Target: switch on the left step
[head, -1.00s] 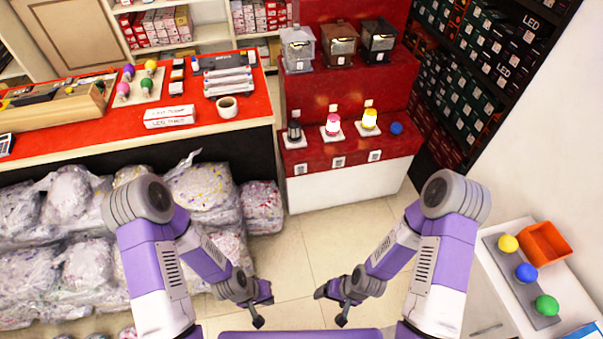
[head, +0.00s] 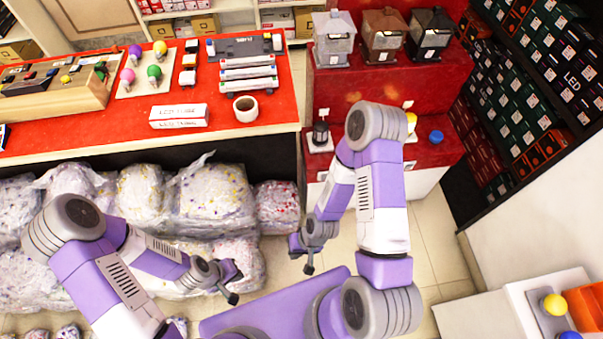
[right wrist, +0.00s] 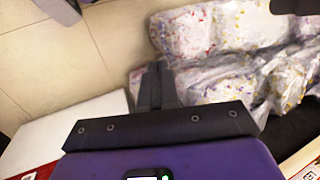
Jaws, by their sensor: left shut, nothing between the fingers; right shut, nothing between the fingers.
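A red stepped display (head: 345,88) stands at the centre back. On its lower step, a dark lamp (head: 320,135) at the left shows no glow. A yellow lamp (head: 411,122) partly shows behind my right arm, which hides the middle of this step. A blue dome (head: 436,137) sits at the step's right end. Grey (head: 334,42), brown (head: 383,38) and black (head: 431,40) lanterns stand on the step above. My right gripper (head: 301,257) is shut and empty, low in front of the display's left end; its fingers show in the right wrist view (right wrist: 157,88). My left gripper (head: 233,284) is shut and empty, further left.
A red-topped counter (head: 50,135) with bulbs, a mug (head: 245,109) and boxes is at the left. Wrapped bags (head: 215,200) are piled below it. At the right, a stand carries yellow (head: 554,304) and blue (head: 570,336) domes beside an orange bin (head: 588,310). Shelves line the right wall.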

